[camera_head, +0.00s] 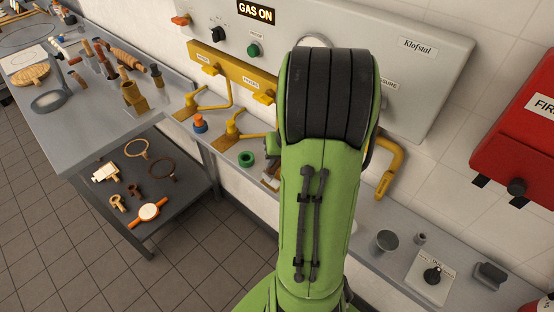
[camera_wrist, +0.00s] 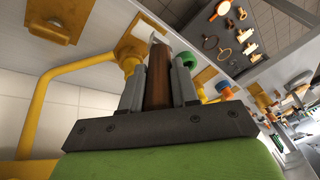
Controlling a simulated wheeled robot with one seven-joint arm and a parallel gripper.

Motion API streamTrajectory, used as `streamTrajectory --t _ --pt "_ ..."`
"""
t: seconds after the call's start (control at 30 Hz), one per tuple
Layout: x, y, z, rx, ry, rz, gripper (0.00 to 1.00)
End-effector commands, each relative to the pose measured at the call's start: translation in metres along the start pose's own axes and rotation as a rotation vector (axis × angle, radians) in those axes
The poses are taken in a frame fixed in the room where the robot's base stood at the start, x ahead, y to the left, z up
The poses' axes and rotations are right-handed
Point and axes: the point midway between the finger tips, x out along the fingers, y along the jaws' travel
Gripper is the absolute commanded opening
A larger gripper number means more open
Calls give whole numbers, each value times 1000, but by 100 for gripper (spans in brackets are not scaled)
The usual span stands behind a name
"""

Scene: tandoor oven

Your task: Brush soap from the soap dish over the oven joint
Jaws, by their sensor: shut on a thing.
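My gripper (camera_wrist: 157,62) is shut on the brown handle of a brush (camera_wrist: 158,86), with the handle upright between its two grey fingers. The brush's far end looks pale and sits close to a yellow pipe fitting (camera_wrist: 128,50); I cannot tell whether they touch. In the head view my green arm hides the gripper and most of the brush. A bent yellow pipe (camera_head: 389,168) shows right of the arm, below the grey panel. A round grey dish (camera_head: 385,241) stands on the right of the shelf; I cannot tell whether it is the soap dish. Which joint is the oven joint is unclear.
A green ring (camera_head: 246,159) and an orange-and-blue piece (camera_head: 200,123) are on the shelf left of my arm. A grey table (camera_head: 100,135) with several tools stands at left. A knob plate (camera_head: 430,275) and red box (camera_head: 520,125) are at right. The panel sign reads GAS ON.

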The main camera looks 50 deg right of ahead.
Motion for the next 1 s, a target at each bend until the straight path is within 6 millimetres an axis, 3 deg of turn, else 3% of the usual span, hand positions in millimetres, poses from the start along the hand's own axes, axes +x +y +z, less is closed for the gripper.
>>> streamTrajectory --t 0.47,1.0 --pt "-5 -1 -2 0 1 0 0" --pt "-71 -16 -23 0 2 0 0"
